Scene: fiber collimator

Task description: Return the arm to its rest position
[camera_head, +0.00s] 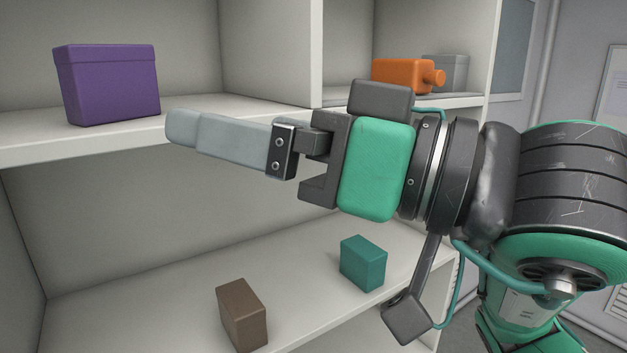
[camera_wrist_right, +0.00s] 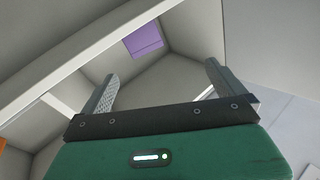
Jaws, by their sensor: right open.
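My right arm comes in from the right in the head view and reaches left across the front of the shelf unit. Its gripper (camera_head: 182,127) points left, with its fingertips in front of the upper shelf edge, just right of and below the purple box (camera_head: 108,86) in the picture. In the right wrist view the two fingers (camera_wrist_right: 160,84) stand wide apart with nothing between them. The purple box also shows beyond them in that view (camera_wrist_right: 145,40). My left gripper is in neither view.
The upper shelf (camera_head: 40,145) also bears an orange bottle (camera_head: 402,76) and a grey container (camera_head: 450,70) behind it. The lower shelf (camera_head: 180,300) bears a teal box (camera_head: 363,264) and a brown box (camera_head: 243,316). A vertical divider (camera_head: 316,50) splits the upper level.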

